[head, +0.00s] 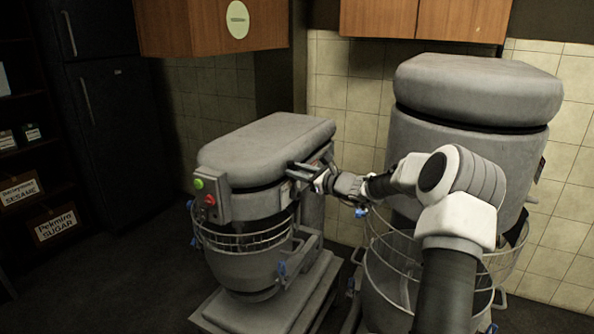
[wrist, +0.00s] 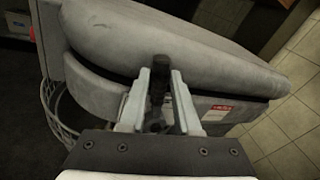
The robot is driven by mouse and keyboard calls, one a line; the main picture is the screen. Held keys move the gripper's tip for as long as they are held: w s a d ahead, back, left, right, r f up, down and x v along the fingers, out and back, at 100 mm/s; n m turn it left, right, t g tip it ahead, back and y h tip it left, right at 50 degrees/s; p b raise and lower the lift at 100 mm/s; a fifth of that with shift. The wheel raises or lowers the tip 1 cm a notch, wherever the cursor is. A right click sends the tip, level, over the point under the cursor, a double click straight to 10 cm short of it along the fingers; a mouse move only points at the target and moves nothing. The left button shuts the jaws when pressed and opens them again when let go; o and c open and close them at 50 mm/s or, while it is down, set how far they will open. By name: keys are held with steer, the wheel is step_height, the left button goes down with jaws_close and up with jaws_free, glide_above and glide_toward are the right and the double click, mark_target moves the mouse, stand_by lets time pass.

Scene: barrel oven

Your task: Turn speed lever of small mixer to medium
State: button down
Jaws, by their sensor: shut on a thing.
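The small mixer (head: 262,160) stands at the middle left in the head view, grey, with a green and a red button on its front. In the wrist view its grey head (wrist: 210,60) fills the middle. The dark speed lever (wrist: 159,75) sticks up from the mixer's side, between my fingers. My gripper (wrist: 156,100) is shut on the lever, one finger on each side of it. In the head view my gripper (head: 304,172) reaches the mixer's right side from the right. The lever's setting marks cannot be made out.
A larger mixer (head: 470,130) stands close on the right, behind my arm. Wire bowl guards (head: 243,240) ring both bowls. A black fridge (head: 105,120) and a shelf with labelled boxes (head: 55,226) stand at the left. Wooden cabinets (head: 215,25) hang above.

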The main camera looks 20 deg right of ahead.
steer(key=c, duration=0.6)
jaws_free()
steer(key=shift+s+d, duration=0.1)
steer(key=v, duration=1.7)
steer(key=shift+s+f, duration=0.1)
